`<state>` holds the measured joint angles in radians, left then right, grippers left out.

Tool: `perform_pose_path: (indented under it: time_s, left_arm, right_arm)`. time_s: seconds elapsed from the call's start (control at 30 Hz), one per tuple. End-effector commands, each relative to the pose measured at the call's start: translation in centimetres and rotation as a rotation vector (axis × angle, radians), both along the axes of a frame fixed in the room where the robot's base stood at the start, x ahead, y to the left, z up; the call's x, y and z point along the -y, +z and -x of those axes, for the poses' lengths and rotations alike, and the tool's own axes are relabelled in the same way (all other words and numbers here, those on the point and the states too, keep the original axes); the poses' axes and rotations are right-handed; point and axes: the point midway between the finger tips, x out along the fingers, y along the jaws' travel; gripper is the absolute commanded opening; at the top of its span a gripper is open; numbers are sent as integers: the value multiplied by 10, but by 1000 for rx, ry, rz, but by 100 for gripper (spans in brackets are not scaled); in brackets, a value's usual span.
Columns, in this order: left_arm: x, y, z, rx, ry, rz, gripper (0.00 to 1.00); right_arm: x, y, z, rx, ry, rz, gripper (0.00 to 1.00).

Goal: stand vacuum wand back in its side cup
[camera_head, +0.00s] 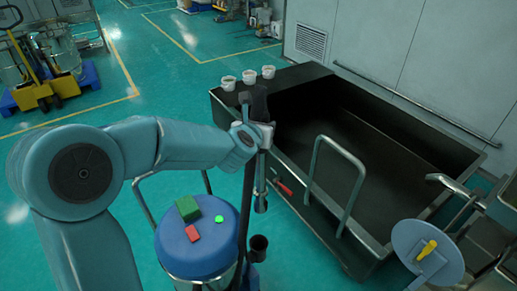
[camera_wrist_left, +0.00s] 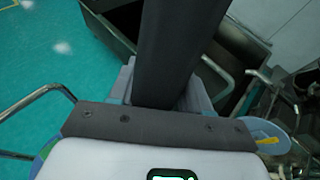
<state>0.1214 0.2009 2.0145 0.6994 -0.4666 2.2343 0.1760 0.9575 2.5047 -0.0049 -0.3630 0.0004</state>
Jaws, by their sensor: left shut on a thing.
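My left gripper (camera_head: 262,132) is shut on the vacuum wand, gripping it near its dark upper part (camera_head: 259,103). The wand's grey tube hangs below the gripper, roughly upright, with its lower end in the air. A small black cup (camera_head: 259,243) is below that end, beside the blue-topped drum (camera_head: 195,246); a gap shows between tube and cup. In the left wrist view the dark wand (camera_wrist_left: 178,50) stands between the fingers (camera_wrist_left: 165,95). My right gripper is in neither view.
A green block (camera_head: 188,208), a red block (camera_head: 193,232) and a green disc lie on the drum. A dark post stands close to the tube. A large black bin (camera_head: 375,120) with metal handrails is to the right. White cups (camera_head: 248,77) stand on its back ledge.

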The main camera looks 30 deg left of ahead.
Motion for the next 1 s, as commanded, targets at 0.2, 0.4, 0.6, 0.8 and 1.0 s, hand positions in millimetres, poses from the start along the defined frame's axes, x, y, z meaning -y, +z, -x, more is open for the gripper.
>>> perform_pose_path:
  time_s: [0.2,0.4,0.6,0.8,1.0]
  left_arm:
    - [-7,-1,2,-2,16,-2,17]
    - [-8,-24,2,-3,19,-4,17]
    - [-9,-58,2,-5,21,-5,17]
    - [-8,-91,2,-1,19,-3,17]
    - [-8,-111,2,2,15,0,17]
  right_arm:
    - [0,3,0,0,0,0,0]
    - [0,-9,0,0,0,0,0]
    - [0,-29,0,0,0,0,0]
    - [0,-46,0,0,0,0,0]
    - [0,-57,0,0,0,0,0]
